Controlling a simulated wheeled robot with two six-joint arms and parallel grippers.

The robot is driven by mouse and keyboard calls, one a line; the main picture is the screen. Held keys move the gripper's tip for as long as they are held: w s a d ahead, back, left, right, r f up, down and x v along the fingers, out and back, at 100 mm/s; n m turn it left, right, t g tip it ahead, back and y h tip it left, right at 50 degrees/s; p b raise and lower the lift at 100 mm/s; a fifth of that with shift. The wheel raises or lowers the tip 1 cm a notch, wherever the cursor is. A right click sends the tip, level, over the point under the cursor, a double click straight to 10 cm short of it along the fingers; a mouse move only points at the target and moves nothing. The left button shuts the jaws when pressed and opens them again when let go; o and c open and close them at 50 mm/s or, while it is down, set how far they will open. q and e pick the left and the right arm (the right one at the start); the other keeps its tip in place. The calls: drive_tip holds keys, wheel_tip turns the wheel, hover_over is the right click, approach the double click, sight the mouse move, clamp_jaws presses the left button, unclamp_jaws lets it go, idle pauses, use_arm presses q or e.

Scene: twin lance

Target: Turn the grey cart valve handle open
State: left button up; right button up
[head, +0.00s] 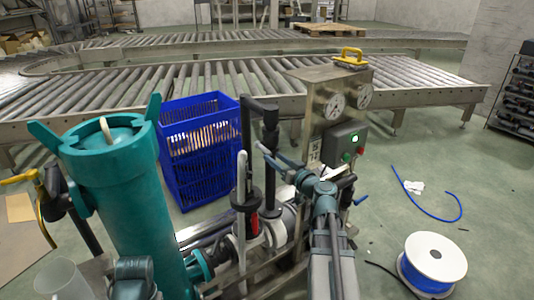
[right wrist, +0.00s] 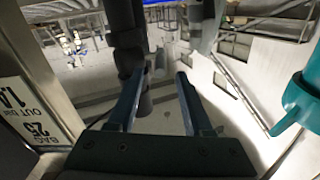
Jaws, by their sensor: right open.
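A long light grey lever handle (head: 241,180) stands upright on the cart's pipework, just above a black valve body (head: 243,203). I take it to be the grey valve handle. My right gripper (head: 264,150) is open and empty, to the right of the handle, with its fingers pointing left beside a black upright pipe. In the right wrist view the open fingers (right wrist: 161,73) stand apart, and the black pipe (right wrist: 127,45) is close to the left fingertip. I cannot tell whether they touch. I cannot make out the handle surely in the right wrist view. My left gripper is not in view.
A teal filter housing (head: 125,190) stands on the cart at left. A blue crate (head: 198,150) is behind it. A steel gauge panel (head: 325,105) rises behind my right gripper. A roller conveyor (head: 420,85) crosses the back. A white-and-blue reel (head: 436,258) lies on the floor at right.

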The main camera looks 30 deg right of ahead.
sight(271, 155)
drive_tip(key=shift+w+a, duration=0.2)
drive_tip(key=shift+w, duration=2.35)
clamp_jaws()
